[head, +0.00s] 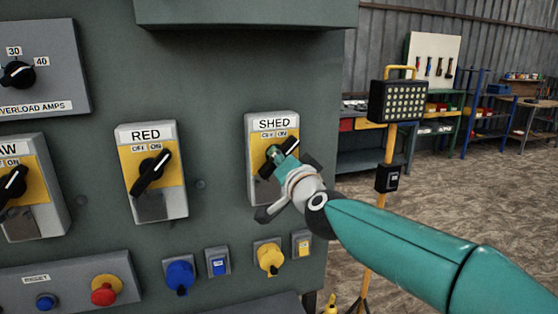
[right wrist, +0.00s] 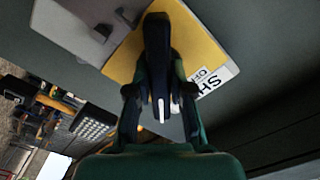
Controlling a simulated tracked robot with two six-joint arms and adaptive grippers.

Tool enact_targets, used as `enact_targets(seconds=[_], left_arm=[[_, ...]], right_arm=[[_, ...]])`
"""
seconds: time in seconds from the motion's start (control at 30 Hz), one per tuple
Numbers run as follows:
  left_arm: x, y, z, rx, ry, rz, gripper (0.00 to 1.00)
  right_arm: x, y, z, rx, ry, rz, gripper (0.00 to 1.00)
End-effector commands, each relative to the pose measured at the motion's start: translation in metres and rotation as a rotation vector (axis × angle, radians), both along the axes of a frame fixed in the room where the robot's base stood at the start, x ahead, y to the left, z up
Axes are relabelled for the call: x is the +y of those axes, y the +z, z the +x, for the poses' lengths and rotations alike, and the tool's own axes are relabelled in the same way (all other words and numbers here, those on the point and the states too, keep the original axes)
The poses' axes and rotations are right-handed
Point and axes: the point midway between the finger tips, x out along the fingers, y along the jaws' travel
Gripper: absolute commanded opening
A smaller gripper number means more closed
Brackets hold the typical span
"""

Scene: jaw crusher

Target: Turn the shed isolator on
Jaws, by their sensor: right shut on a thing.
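The shed isolator (head: 256,185) is a grey box with a yellow plate, labelled SHED with OFF and ON marks, on the panel's right side. Its black handle (right wrist: 157,55) slants, with its white-marked end toward the upper right of the plate, on the ON side. My right gripper (head: 281,158) comes in from the lower right and covers part of the handle and plate. In the right wrist view its two fingers (right wrist: 158,95) are shut on the handle, one each side. My left gripper is not in view.
The RED isolator (head: 152,200) is left of it, another isolator (head: 42,200) at the far left. Below are a blue knob (head: 180,274), a yellow knob (head: 268,258) and a red button (head: 104,289). A work-light stand (head: 390,150) is right; shelves are behind.

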Motion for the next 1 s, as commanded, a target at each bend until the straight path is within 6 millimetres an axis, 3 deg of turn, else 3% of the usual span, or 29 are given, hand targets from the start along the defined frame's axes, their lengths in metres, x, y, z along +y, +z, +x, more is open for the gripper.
enact_targets(seconds=[0.17, 0.2, 0.33, 0.73, 1.0], left_arm=[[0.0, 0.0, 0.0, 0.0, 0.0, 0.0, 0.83], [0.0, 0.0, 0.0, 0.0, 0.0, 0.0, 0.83], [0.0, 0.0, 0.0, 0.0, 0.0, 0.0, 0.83], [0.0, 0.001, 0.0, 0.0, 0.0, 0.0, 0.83], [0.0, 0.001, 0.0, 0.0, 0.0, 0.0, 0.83]], right_arm=[[0.0, -0.005, 0.001, 0.01, 0.0, 0.002, 0.0], [0.0, -0.005, 0.001, 0.01, 0.0, 0.002, 0.26], [0.0, -0.003, 0.0, 0.007, 0.001, 0.001, 0.46], [-0.002, 0.0, -0.003, 0.002, -0.001, 0.001, 0.46], [-0.012, 0.0, -0.035, 0.002, 0.001, -0.001, 0.46]])
